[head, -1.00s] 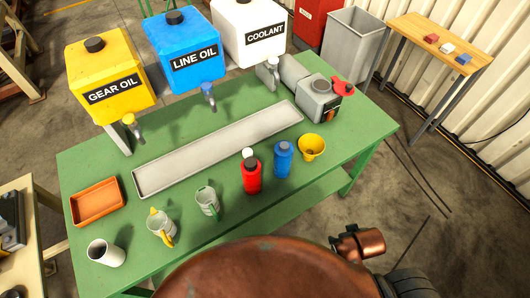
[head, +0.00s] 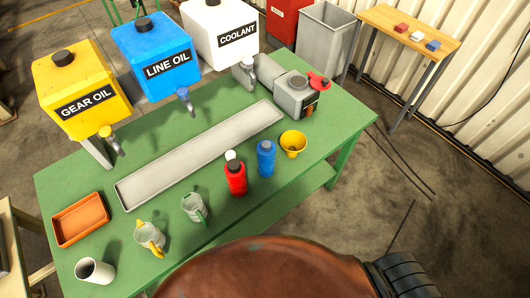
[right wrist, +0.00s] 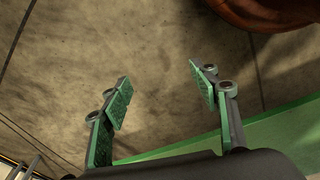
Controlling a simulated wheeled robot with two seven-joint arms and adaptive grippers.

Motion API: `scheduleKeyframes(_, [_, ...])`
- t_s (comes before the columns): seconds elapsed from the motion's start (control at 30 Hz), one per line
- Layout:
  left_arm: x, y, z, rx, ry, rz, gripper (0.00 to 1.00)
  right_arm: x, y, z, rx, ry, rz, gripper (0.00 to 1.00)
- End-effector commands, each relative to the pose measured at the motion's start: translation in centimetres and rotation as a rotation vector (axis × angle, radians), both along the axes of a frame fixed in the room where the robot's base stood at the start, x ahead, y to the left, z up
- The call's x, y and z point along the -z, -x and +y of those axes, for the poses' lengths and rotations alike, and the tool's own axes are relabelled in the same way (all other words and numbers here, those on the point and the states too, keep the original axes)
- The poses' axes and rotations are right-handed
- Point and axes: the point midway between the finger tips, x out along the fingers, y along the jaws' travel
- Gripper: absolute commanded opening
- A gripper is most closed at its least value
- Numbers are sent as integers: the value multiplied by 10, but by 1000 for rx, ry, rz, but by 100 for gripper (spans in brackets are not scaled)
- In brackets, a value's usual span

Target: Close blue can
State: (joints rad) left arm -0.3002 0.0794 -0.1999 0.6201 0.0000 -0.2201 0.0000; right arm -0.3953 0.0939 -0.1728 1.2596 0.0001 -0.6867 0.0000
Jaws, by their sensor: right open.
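The blue can (head: 266,160) stands upright on the green table, between a red can (head: 236,179) and a yellow funnel-like cup (head: 292,144). Its top looks dark blue, and I cannot tell whether a cap sits on it. Small red (head: 401,28), white (head: 417,36) and blue (head: 433,45) pieces lie on a wooden side table; they are too small to identify. My right gripper (right wrist: 160,82) is open and empty in the right wrist view, above the floor beside a green edge. Neither gripper shows in the head view.
The green table (head: 200,238) also holds a long grey tray (head: 190,162), an orange tray (head: 80,219), jugs, a white cup (head: 95,270) and a grey container (head: 296,94).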

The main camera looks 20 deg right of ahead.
Motion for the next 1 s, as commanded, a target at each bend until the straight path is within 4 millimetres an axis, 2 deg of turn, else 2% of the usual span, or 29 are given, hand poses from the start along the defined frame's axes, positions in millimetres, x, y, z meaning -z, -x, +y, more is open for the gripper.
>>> scheduleKeyframes(0.03, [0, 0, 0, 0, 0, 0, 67, 23, 23, 1, -7, -1, 22, 55])
scheduleKeyframes(0.1, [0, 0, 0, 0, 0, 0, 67, 48, 50, 1, -16, -2, 37, 55])
scheduleKeyframes(0.2, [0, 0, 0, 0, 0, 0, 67, 73, 85, 0, -25, -4, 55, 55])
scheduleKeyframes(0.3, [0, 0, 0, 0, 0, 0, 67, 88, 115, -1, -34, -5, 68, 55])
scheduleKeyframes(0.4, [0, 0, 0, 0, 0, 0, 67, 96, 134, -2, -40, -5, 75, 55])
scheduleKeyframes(0.53, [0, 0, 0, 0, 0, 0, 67, 100, 147, -3, -43, -5, 81, 55])
scheduleKeyframes(0.8, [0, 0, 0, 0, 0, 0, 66, 100, 148, -3, -43, -5, 81, 55])
scheduleKeyframes(1.0, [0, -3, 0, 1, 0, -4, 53, 100, 148, -3, -43, -5, 81, 41])
